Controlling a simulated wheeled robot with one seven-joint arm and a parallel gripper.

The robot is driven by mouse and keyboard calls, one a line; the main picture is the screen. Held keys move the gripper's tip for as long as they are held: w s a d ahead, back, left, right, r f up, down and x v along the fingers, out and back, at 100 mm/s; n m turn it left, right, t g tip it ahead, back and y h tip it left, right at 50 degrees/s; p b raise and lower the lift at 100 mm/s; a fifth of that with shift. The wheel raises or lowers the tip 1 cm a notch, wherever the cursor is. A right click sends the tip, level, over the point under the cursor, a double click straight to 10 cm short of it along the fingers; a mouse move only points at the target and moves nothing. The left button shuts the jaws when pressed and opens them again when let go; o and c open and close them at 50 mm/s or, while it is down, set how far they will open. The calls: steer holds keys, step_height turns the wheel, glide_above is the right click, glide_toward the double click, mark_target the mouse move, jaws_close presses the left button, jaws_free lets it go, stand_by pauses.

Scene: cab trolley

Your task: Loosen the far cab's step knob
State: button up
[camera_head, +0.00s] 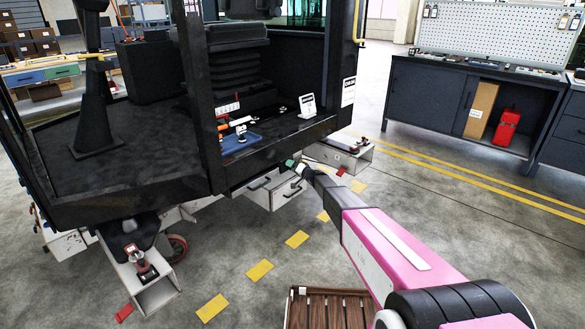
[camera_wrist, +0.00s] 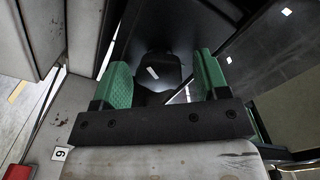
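The black cab (camera_head: 120,150) stands on a low trolley in the head view. My gripper (camera_head: 293,164) reaches under the cab's lower right edge, beside a grey drawer-like box (camera_head: 272,188). In the wrist view my gripper (camera_wrist: 163,66) has its two green fingers spread. A round black knob (camera_wrist: 158,76) with a short white mark lies between them in the picture. A gap shows on each side of it, and I cannot tell its depth. Nothing is seen gripped. I cannot make out this knob in the head view.
Grey trolley supports with clamps stand at the front left (camera_head: 152,280) and right (camera_head: 345,155). A blue tray (camera_head: 240,143) lies on the cab floor. A slatted brown crate (camera_head: 328,312) is near my arm. A workbench (camera_head: 430,105) stands back right. Open floor lies between.

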steer(key=shift+d, duration=0.1)
steer(key=v, duration=1)
steer(key=shift+s+d, duration=0.2)
steer(key=shift+s, duration=0.05)
steer(key=s+d+r+n+g+h, duration=0.1)
steer(key=s+d+g+h, duration=0.25)
steer(key=s, duration=0.95)
steer(key=s+d+r+n+g+h, duration=0.15)
steer(key=s+g, duration=0.35)
steer(key=s, duration=0.9)
steer(key=s+d+r+m+g+h, duration=0.1)
steer(key=s+d+h, duration=0.3)
steer(key=s+d, duration=0.3)
steer(key=s+d+r+m+g+h, duration=0.1)
steer(key=s+d+h, duration=0.4)
steer(key=s, duration=0.8)
steer(key=d+r, duration=0.1)
steer(key=d, duration=0.2)
steer(key=shift+d+m, duration=0.3)
steer(key=shift+m, duration=0.05)
